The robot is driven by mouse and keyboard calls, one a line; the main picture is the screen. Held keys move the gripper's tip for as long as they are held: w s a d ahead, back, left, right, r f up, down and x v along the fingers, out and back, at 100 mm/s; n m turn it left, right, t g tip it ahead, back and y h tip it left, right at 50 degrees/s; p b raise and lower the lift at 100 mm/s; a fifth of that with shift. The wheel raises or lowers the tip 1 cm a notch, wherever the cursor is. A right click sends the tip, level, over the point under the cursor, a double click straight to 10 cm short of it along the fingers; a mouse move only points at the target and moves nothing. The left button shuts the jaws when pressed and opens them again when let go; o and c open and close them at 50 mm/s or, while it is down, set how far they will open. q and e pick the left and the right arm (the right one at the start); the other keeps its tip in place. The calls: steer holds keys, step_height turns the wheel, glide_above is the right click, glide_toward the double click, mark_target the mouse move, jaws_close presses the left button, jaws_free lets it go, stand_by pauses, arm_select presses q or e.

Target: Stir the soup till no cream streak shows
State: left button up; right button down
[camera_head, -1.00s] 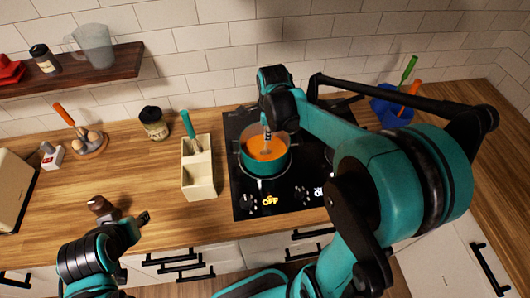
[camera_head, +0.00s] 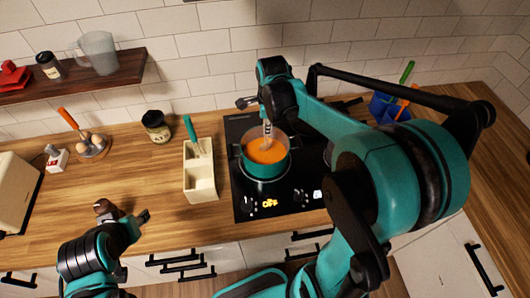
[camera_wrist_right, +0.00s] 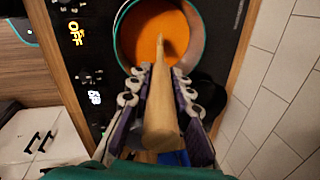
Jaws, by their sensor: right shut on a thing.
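The teal pot (camera_head: 266,176) stands on the black cooktop (camera_head: 243,208) with orange soup (camera_head: 266,151) in it. The soup also shows in the right wrist view (camera_wrist_right: 140,37). Its visible surface looks evenly orange; I make out no pale streak, though the spoon covers a part. My right gripper (camera_head: 267,122) is above the pot, its fingers closed around a wooden spoon (camera_wrist_right: 160,115). The spoon's far end dips into the soup towards the pot's back side. My left gripper (camera_head: 144,216) is over the counter's front edge at left, empty as far as I see; its finger gap is unclear.
A cream divided holder (camera_head: 201,190) with a teal-handled tool stands left of the cooktop. A dark-lidded jar (camera_head: 157,127) stands behind it. A brown object (camera_head: 103,207) is beside my left gripper. A blue container (camera_head: 385,107) with utensils stands at back right. The left counter has free room.

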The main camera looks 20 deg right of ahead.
steer(key=shift+r+p, duration=2.35)
steer(key=shift+r, duration=1.1)
step_height(320, 180, up, 5)
steer(key=p, duration=0.3)
steer(key=shift+r+p, duration=0.1)
steer(key=shift+p, duration=0.3)
steer(key=shift+f, duration=0.2)
